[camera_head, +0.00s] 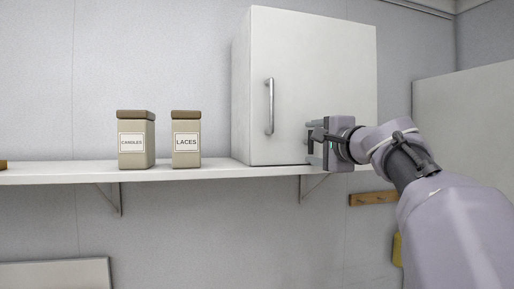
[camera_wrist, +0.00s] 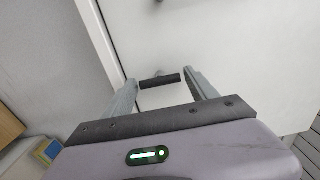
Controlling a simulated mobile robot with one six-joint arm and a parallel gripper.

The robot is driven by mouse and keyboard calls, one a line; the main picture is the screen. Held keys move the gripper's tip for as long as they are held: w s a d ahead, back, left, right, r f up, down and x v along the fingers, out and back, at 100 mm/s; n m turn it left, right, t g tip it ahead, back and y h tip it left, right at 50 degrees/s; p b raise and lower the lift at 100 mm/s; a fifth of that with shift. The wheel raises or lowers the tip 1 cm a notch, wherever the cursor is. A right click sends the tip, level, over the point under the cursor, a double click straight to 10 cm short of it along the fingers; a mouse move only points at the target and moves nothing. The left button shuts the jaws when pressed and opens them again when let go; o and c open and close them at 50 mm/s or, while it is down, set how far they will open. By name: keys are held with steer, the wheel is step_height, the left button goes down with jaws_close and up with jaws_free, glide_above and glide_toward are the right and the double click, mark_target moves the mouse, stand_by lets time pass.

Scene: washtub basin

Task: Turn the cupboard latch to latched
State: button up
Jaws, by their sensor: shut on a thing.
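The white cupboard (camera_head: 315,65) stands on a wall shelf with its door closed. The latch (camera_wrist: 160,81) is a dark bar on the door's face. In the wrist view it lies nearly level across the gap between my two fingers. My gripper (camera_head: 315,143) is at the lower middle of the door, and it also shows in the wrist view (camera_wrist: 161,77) with a finger at each end of the bar. It is shut on the latch. In the head view the fingers and wrist hide most of the latch.
A metal bar handle (camera_head: 269,106) stands upright on the door, left of my gripper. The shelf (camera_head: 205,172) runs below, with a candles canister (camera_head: 136,143) and a laces canister (camera_head: 186,142) to the left. A wooden rail (camera_head: 372,199) is on the wall below.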

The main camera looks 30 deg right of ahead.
stand_by(0.5)
steer(key=o, duration=1.3)
steer(key=shift+o, duration=0.2)
